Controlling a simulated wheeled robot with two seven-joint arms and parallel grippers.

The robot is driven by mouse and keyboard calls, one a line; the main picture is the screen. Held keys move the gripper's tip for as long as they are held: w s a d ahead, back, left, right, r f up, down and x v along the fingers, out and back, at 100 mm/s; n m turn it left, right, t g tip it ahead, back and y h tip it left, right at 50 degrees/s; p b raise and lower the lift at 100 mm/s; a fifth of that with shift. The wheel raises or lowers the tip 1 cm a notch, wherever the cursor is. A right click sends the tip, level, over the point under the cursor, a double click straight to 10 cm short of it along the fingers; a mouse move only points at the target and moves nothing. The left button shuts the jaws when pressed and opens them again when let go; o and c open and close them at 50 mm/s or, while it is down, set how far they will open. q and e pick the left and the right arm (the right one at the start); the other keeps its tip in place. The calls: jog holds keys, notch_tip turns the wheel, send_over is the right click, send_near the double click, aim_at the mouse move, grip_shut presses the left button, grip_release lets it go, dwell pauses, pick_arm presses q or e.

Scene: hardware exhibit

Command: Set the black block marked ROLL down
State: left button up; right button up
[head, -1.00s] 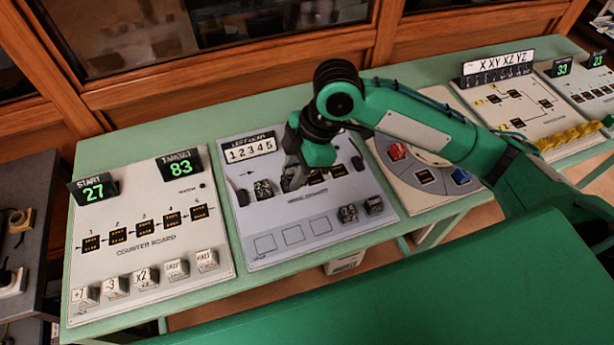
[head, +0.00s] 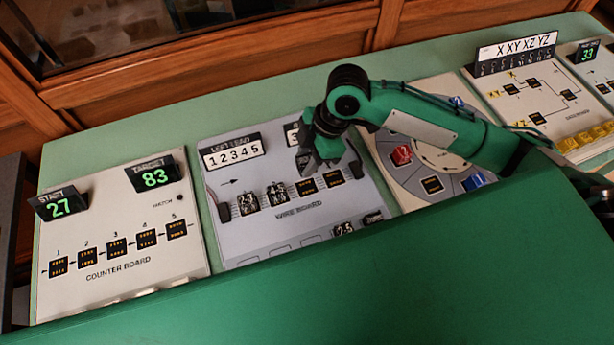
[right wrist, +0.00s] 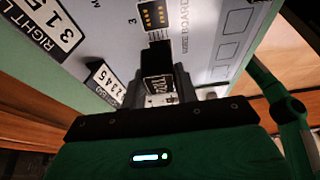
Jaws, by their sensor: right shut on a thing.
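My right gripper (head: 305,163) is over the upper middle of the wire board (head: 223,240) in the head view, above the row of slots. In the right wrist view the gripper (right wrist: 158,90) is shut on the black block marked ROLL (right wrist: 157,88), with a finger on either side. The lettering faces the wrist camera. The block's far end and its height over the board cannot be told. In the head view the block is not clearly seen. Two blocks, one (head: 248,203) and another (head: 277,195), stand in the left slots. My left gripper is not in view.
Two slots look empty: one (head: 306,187) and one (head: 331,178). Loose blocks (head: 343,228) lie at the board's lower right. The counter board (head: 60,285) is to the left and a dial board (head: 397,185) to the right. A LEFT LEAD sign (head: 233,152) stands behind.

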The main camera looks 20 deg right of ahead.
notch_tip(320, 180, down, 4)
jog(key=shift+f, duration=0.45)
notch_tip(320, 180, down, 4)
jog(key=shift+f+p, duration=0.1)
jog(key=shift+p, duration=0.2)
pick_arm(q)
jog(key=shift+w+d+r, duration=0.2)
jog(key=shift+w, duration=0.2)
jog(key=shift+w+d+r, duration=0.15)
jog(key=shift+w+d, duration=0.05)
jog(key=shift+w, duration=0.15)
pick_arm(e)
jog(key=shift+f, duration=0.15)
jog(key=o, duration=1)
jog(key=shift+c, duration=0.2)
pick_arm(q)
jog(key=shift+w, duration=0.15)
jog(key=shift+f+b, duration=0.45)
pick_arm(e)
jog(key=v, duration=1.2)
